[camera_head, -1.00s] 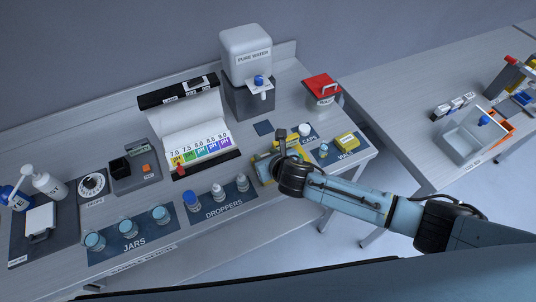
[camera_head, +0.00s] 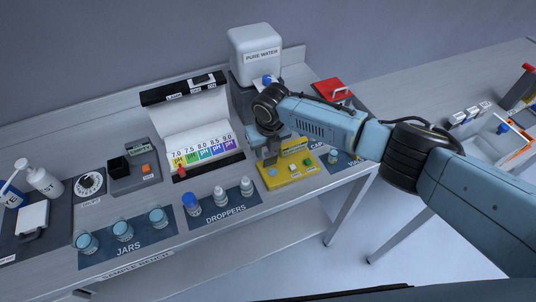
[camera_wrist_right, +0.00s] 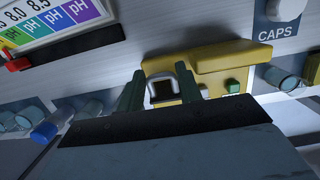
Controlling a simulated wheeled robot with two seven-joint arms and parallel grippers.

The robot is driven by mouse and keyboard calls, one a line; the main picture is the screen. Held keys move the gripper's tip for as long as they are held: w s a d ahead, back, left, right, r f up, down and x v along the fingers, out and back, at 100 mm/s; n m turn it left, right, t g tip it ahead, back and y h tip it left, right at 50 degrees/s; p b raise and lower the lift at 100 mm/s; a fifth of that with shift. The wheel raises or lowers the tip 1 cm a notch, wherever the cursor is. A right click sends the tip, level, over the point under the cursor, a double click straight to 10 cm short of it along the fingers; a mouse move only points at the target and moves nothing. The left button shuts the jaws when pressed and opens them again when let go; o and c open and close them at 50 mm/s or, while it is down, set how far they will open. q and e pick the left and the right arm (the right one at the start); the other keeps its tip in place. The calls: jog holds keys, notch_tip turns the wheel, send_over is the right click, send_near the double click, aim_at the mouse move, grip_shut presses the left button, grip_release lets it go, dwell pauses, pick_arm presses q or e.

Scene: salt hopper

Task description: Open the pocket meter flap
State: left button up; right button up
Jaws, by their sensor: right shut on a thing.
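The yellow pocket meter (camera_head: 296,172) stands on the bench to the right of the droppers, with small coloured buttons on its front. My right gripper (camera_head: 268,156) is over its left end, pointing down. In the wrist view, my right gripper's fingers (camera_wrist_right: 158,88) are shut on part of the yellow pocket meter (camera_wrist_right: 225,58), on either side of a white-rimmed dark square. A green button (camera_wrist_right: 232,86) shows to their right. The wrist and fingers hide part of the meter; I cannot tell whether the flap is lifted. My left gripper is not in view.
The droppers mat (camera_head: 222,206) is just left of the meter. The pH chart stand (camera_head: 195,125) and water dispenser (camera_head: 256,55) stand behind. The caps and vials spots are to its right, partly behind my arm. A red-lidded box (camera_head: 331,91) is at the back right.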

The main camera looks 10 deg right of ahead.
jog(key=shift+w+f+g+b, duration=0.1)
jog(key=shift+w+g+b, duration=0.05)
jog(key=shift+g+b, duration=0.2)
dwell(0.3)
jog(key=o, duration=0.7)
jog(key=shift+o, duration=0.2)
notch_tip(320, 180, up, 13)
jog(key=s, duration=0.1)
jog(key=shift+d+r, duration=0.15)
jog(key=shift+r, duration=0.05)
jog(key=shift+s, duration=0.1)
